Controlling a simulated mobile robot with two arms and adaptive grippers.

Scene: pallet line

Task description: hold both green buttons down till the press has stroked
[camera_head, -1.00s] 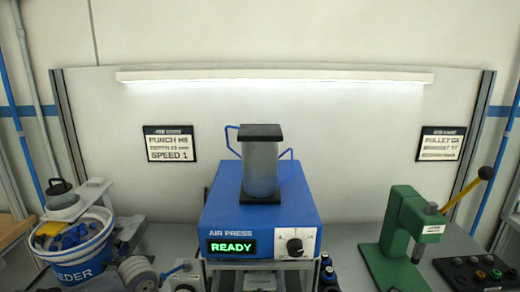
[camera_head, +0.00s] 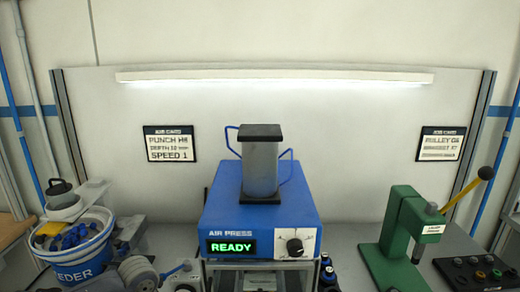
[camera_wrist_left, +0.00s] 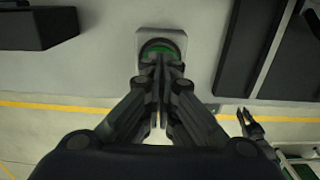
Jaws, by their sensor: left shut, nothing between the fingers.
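A green button (camera_wrist_left: 163,50) in a pale housing (camera_wrist_left: 141,36) is at the top middle of the left wrist view. My left gripper (camera_wrist_left: 162,66) is shut and empty, its fingertips overlapping the button in the picture. I cannot tell whether they touch it or whether it is pressed. The blue air press (camera_head: 230,215) stands in the middle of the head view, and its display (camera_head: 232,247) reads READY. A dark pronged shape (camera_wrist_left: 251,128) at the right of the left wrist view looks like my right gripper; its jaw state is unclear. The second green button is not identifiable.
A blue feeder bucket (camera_head: 82,272) with blue parts is at the left of the head view. A green hand press (camera_head: 402,225) and a dark control panel (camera_head: 478,272) are at the right. Dark blocks (camera_wrist_left: 40,27) flank the button in the left wrist view.

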